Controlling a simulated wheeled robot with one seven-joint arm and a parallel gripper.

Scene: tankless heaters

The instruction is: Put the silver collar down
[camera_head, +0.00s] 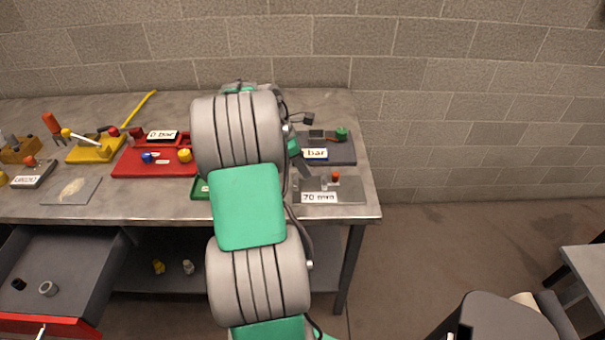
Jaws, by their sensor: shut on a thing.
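My arm reaches over the workbench and hides much of its middle. Only a dark part of my gripper (303,165) shows, just right of the arm, above the bench near the grey plate labelled "70 mm" (350,196). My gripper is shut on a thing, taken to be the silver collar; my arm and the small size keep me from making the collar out. A small silvery piece (324,184) stands on the grey plate beside an orange-topped part (336,177). A grey ring (48,288) lies in the open drawer (75,255).
The metal workbench (222,222) carries a red tray (125,167), a yellow fixture (90,152) and a dark panel with a green knob (341,133). Bare bench shows between fixtures. Small yellow and pale fittings sit on the lower shelf.

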